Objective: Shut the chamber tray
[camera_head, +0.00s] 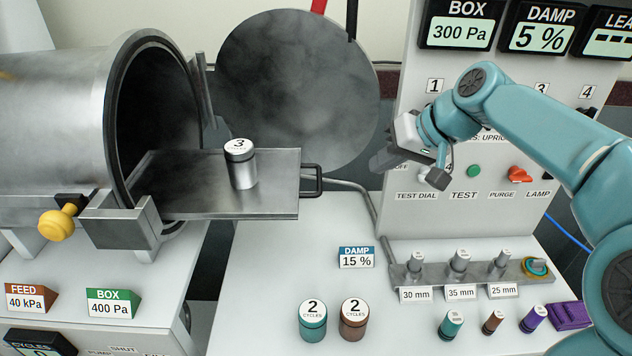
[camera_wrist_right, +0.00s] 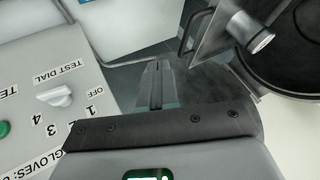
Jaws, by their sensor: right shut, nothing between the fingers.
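The chamber tray (camera_head: 225,202) is a flat metal plate slid out of the round mouth of the steel chamber (camera_head: 60,110). Its black handle (camera_head: 312,180) is at its right end. A metal canister marked 3 (camera_head: 240,165) stands upright on the tray. My right gripper (camera_head: 384,161) is shut and empty, to the right of the handle and apart from it. In the right wrist view my gripper fingers (camera_wrist_right: 155,84) are together, with the tray handle (camera_wrist_right: 190,32) beyond them. My left gripper is not in view.
The round chamber door (camera_head: 295,85) hangs open behind the tray. The control panel (camera_head: 480,220) stands close behind my right arm. Two canisters marked 2 (camera_head: 312,320) and a rack of pegs (camera_head: 430,271) are on the white bench. Open space lies between gripper and handle.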

